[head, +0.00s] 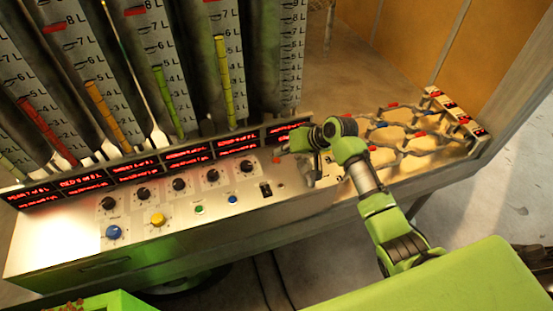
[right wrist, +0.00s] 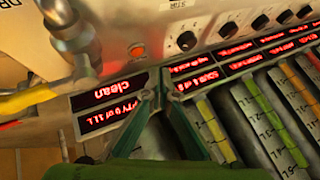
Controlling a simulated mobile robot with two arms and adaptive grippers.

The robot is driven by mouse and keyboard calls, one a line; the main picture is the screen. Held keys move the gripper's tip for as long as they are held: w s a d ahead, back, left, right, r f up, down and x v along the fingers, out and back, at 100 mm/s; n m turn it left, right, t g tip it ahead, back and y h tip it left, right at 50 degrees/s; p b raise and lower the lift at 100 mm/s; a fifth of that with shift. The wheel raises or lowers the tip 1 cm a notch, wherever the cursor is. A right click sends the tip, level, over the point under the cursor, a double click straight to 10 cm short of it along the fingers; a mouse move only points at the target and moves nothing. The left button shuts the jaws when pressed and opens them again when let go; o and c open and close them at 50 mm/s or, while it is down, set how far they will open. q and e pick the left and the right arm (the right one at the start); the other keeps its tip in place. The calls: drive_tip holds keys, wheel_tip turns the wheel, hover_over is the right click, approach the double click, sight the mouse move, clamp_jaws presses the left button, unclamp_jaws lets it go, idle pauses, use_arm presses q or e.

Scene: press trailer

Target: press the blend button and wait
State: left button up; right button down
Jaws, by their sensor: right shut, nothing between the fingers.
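The control panel (head: 130,255) carries several buttons and knobs. I see a large blue button (head: 113,232), a yellow button (head: 158,220), a small green button (head: 199,209) and a small blue button (head: 232,199). A small orange button (head: 277,160) shows near the display strip and in the right wrist view (right wrist: 137,51). No label is legible enough to tell which is the blend button. My right gripper (head: 287,150) is over the panel's right part, shut and empty. In the right wrist view its fingertips (right wrist: 160,85) are by the red displays, apart from the orange button. My left gripper is out of view.
Tall graduated tubes (head: 222,80) with coloured levels stand behind the red displays (head: 130,170); one reads "clean" (right wrist: 100,92). Black knobs (head: 178,184) line the panel. Pipes and valves (head: 405,135) are at its right. A yellow-banded pipe (right wrist: 30,97) is beside the gripper.

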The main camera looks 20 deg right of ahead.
drive_tip(key=shift+m+t+y, duration=0.3)
drive_tip(key=w+r, duration=0.3)
drive_tip(key=w, duration=0.1)
drive_tip(key=shift+d+r, duration=0.15)
drive_tip(key=shift+r, duration=0.2)
drive_tip(key=shift+f, duration=0.1)
drive_tip(key=b, duration=0.7)
hover_over(278, 160)
wheel_tip(278, 160, down, 7)
drive_tip(key=shift+s+f, duration=0.1)
drive_tip(key=shift+f+b, duration=0.45)
drive_tip(key=shift+f, duration=0.35)
drive_tip(key=shift+f, duration=0.35)
